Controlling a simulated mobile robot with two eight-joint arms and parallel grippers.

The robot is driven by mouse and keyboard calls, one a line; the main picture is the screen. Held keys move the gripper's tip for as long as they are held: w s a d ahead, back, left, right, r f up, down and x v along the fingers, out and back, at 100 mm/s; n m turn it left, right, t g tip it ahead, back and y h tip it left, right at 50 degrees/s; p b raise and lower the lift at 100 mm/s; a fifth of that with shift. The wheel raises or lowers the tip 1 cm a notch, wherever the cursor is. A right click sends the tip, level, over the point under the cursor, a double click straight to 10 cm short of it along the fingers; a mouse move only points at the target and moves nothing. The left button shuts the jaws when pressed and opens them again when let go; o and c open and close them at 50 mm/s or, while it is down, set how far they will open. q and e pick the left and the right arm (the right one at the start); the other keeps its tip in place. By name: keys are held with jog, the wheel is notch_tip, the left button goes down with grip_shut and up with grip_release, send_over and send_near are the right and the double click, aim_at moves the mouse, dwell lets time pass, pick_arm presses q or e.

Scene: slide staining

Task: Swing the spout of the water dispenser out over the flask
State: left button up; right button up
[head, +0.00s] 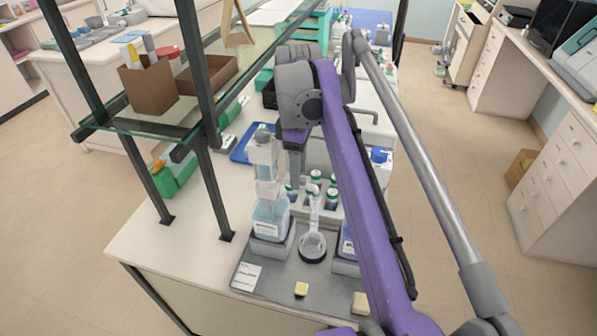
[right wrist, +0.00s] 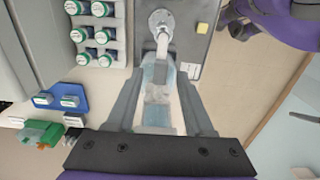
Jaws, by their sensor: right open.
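The water dispenser (head: 270,218) is a clear bottle of pale blue liquid with a tall translucent top, standing in a grey holder. The flask (head: 312,243) is round glass with a long neck, upright in a dark ring just right of the dispenser. My right gripper (head: 294,180) points down beside the dispenser's top. In the right wrist view its open fingers (right wrist: 158,108) lie either side of the dispenser (right wrist: 155,75), with a gap visible. The flask (right wrist: 162,20) shows beyond them. I cannot clearly make out the spout or its direction. My left gripper is not in view.
A grey mat (head: 270,280) holds a white card (head: 246,276) and a yellow block (head: 301,289). A rack of green-capped bottles (right wrist: 95,35) stands close behind the flask. A glass shelf on dark posts (head: 205,130) stands left. The bench's front left is clear.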

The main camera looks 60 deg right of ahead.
notch_tip(320, 180, up, 10)
jog(key=shift+f, duration=0.15)
jog(key=shift+f, duration=0.1)
dwell(0.6)
